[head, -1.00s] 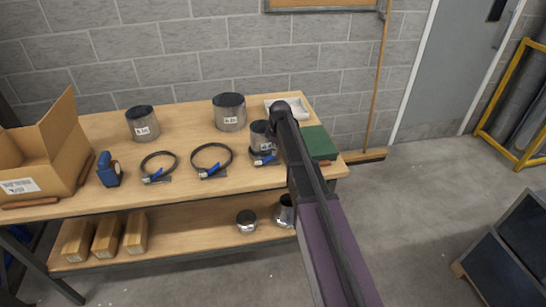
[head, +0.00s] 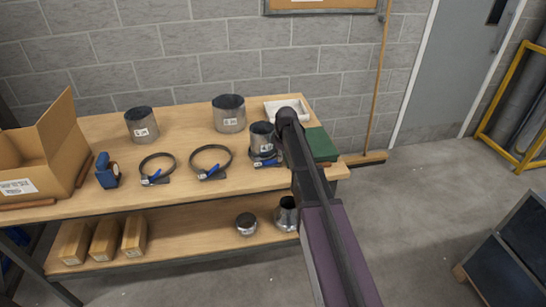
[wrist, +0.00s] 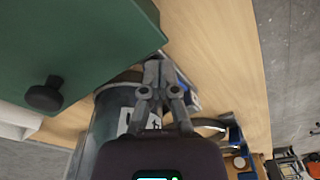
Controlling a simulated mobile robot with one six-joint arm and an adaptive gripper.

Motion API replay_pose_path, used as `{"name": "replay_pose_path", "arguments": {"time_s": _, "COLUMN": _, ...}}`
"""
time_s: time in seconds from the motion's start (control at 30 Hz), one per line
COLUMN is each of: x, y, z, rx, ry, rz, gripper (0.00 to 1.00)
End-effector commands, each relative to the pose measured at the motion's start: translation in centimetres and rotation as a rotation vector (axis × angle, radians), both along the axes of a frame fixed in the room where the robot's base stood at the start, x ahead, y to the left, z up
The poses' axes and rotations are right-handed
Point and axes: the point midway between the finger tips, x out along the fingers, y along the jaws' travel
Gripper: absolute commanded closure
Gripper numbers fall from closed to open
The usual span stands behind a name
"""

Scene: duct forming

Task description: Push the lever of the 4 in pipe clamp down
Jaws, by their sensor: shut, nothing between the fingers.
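The 4 in pipe clamp (head: 257,161) is a dark band around the foot of a short metal pipe (head: 261,138) at the right end of the bench. Its blue lever (head: 269,162) is on the front side. In the wrist view the pipe (wrist: 108,122) stands beside my gripper (wrist: 160,64), and a blue part of the clamp (wrist: 184,80) shows just right of the fingers. My gripper is shut and empty, close over the clamp. The fingers hide part of the clamp, so contact and the lever's exact angle cannot be told. My arm hides the gripper in the head view.
A green box (head: 321,146) and a white tray (head: 287,109) stand close to the pipe. Two loose clamps (head: 211,162) (head: 157,169), two larger pipes (head: 229,113) (head: 142,124), a blue tool (head: 107,173) and a cardboard box (head: 45,150) occupy the bench further left.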

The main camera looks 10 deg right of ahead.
Motion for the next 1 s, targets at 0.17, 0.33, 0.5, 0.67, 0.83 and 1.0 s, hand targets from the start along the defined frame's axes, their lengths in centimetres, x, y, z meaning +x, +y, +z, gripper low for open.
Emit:
{"name": "replay_pose_path", "arguments": {"time_s": 0.17, "x": -0.5, "y": -0.6, "z": 0.3, "rx": 0.000, "ry": 0.000, "rz": 0.000, "gripper": 1.00}}
{"name": "replay_pose_path", "arguments": {"time_s": 0.33, "x": -0.4, "y": -0.6, "z": 0.2, "rx": 0.000, "ry": 0.000, "rz": 0.000, "gripper": 1.00}}
{"name": "replay_pose_path", "arguments": {"time_s": 0.5, "x": -0.3, "y": -0.5, "z": 0.2, "rx": 0.000, "ry": 0.000, "rz": 0.000, "gripper": 1.00}}
{"name": "replay_pose_path", "arguments": {"time_s": 0.67, "x": 0.0, "y": 0.0, "z": -0.1, "rx": 0.000, "ry": 0.000, "rz": 0.001, "gripper": 1.00}}
{"name": "replay_pose_path", "arguments": {"time_s": 0.83, "x": 0.8, "y": 1.1, "z": -0.5, "rx": 0.000, "ry": 0.000, "rz": 0.001, "gripper": 1.00}}
{"name": "replay_pose_path", "arguments": {"time_s": 1.0, "x": 1.3, "y": 1.9, "z": -0.2, "rx": 0.000, "ry": 0.000, "rz": 0.000, "gripper": 1.00}}
